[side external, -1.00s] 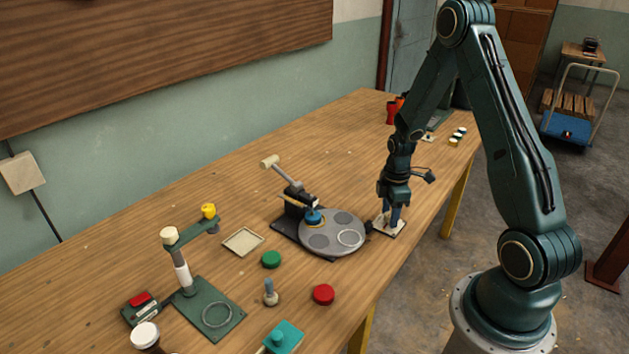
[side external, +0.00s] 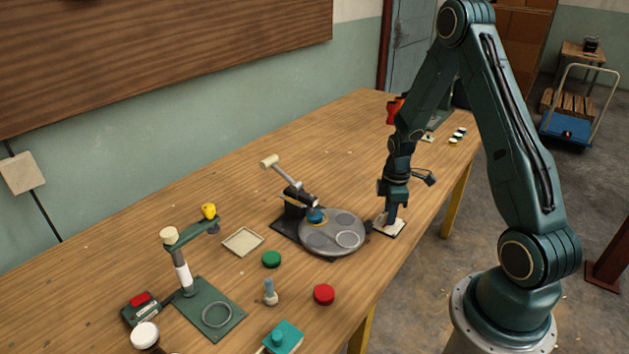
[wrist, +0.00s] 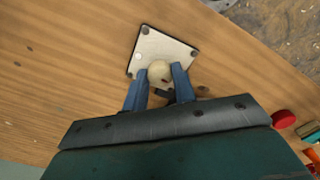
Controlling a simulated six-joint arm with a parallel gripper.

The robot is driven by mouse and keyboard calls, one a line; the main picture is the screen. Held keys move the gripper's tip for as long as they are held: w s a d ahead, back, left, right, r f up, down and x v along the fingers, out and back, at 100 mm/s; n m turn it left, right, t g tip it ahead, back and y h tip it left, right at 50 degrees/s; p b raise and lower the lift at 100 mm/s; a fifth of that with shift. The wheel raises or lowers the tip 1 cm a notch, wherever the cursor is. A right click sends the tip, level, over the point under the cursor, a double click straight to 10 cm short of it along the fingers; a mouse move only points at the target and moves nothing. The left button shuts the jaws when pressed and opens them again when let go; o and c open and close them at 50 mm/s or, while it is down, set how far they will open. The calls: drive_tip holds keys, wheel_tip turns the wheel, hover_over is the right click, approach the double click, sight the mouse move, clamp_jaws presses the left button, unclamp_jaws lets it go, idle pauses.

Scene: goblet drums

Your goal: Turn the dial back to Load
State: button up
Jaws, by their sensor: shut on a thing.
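The dial is a cream round knob (wrist: 159,70) on a pale square plate (wrist: 180,50) with dark screws at its corners. In the side view the plate (side external: 397,231) lies on the table just right of the round grey turntable (side external: 330,243). My gripper (side external: 389,221) points straight down over the plate. In the wrist view its two blue fingers are on either side of the knob, shut on it. The knob is hidden by the fingers in the side view. No Load mark or pointer can be read.
A lever press stands behind the turntable. The table edge is close to the plate's right.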

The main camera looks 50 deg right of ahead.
drive_tip(key=m, duration=0.8)
drive_tip(key=shift+m, duration=0.3)
drive_tip(key=m, duration=0.7)
drive_tip(key=shift+m, duration=0.3)
drive_tip(key=o, duration=1)
drive_tip(key=shift+r, duration=0.1)
